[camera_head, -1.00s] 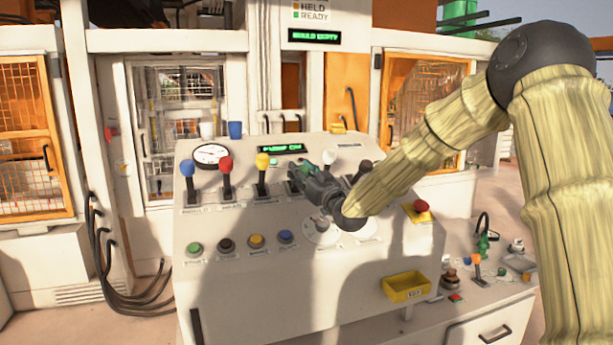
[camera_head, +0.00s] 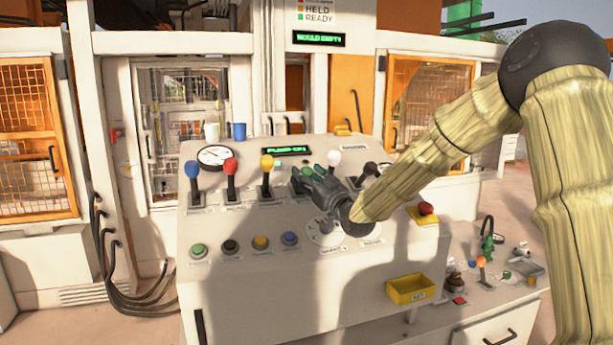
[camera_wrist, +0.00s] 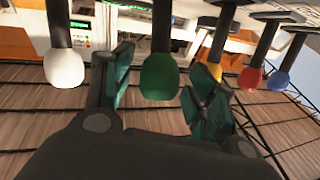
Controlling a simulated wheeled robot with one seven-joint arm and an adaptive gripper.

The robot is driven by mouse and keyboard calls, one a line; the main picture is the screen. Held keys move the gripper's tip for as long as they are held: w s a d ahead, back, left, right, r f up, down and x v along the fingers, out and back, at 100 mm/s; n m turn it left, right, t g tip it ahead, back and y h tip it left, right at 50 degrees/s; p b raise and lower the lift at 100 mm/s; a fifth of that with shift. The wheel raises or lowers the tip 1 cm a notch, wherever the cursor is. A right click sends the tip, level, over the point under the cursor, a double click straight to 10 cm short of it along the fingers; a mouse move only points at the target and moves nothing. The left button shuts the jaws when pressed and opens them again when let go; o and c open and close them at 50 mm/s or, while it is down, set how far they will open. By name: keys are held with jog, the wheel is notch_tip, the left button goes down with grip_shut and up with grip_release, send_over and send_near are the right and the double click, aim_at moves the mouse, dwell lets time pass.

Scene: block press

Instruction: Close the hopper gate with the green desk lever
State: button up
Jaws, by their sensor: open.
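The green lever knob (camera_wrist: 160,77) stands between the two spread fingers of my gripper (camera_wrist: 160,92) in the wrist view, with a gap on both sides. My gripper is open, and its dark teal pads do not touch the knob. In the head view my gripper (camera_head: 308,180) is over the desk's lever row, between the yellow lever (camera_head: 267,163) and the white lever (camera_head: 334,158). There, only a bit of the green knob (camera_head: 307,169) shows and its shaft is hidden. I cannot tell the hopper gate's state.
The blue lever (camera_head: 192,170) and red lever (camera_head: 231,167) stand further left, a black one (camera_head: 370,168) to the right. Several push buttons (camera_head: 260,242) line the lower panel. A red stop button (camera_head: 426,208) and yellow tray (camera_head: 411,289) are at right.

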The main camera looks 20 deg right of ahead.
jog(key=v, duration=1.1)
dwell(0.8)
